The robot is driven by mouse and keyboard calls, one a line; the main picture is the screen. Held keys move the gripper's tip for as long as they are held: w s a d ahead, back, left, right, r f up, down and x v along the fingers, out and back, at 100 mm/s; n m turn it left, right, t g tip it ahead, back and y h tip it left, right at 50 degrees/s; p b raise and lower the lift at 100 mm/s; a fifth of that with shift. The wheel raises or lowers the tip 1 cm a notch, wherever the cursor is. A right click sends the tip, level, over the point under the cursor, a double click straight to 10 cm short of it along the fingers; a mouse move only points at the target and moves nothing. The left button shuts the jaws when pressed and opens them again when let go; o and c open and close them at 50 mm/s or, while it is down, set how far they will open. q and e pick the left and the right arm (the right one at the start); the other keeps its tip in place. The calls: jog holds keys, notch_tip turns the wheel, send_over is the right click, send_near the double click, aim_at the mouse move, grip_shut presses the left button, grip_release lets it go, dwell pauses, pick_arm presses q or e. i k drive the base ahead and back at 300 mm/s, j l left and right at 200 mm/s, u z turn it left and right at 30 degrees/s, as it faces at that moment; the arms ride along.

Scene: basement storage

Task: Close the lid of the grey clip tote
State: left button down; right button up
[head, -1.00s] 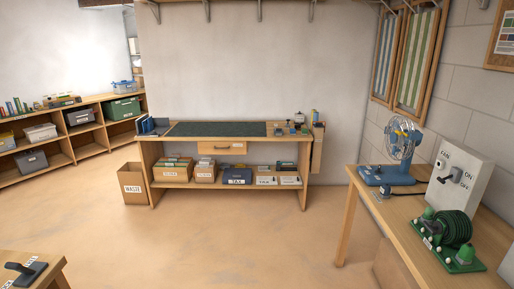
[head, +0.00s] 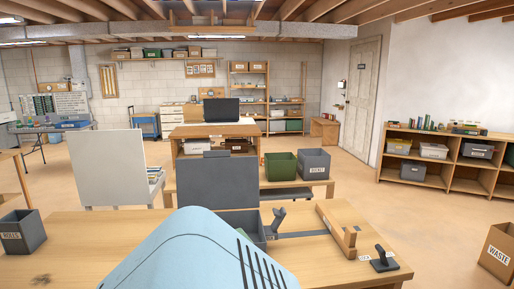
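A grey tote (head: 257,217) stands on the near wooden table. Its dark grey lid (head: 217,181) is open and stands upright at the back left of the tote. The front and left of the tote are hidden behind a light blue shape in the foreground. A grey clip-like lever (head: 278,217) sticks up at the tote's right side; I cannot tell whether it is part of the tote. Neither of my grippers is in view.
The near table (head: 350,270) also bears a wooden upright block (head: 337,231), a black-handled tool (head: 384,259) and a labelled grey bin (head: 22,232). Behind are a green bin (head: 280,166), a grey bin (head: 314,164) and an upright white panel (head: 106,167). Open floor lies to the right.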

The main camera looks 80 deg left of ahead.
aim_at(217, 181)
jog(key=u, duration=1.45)
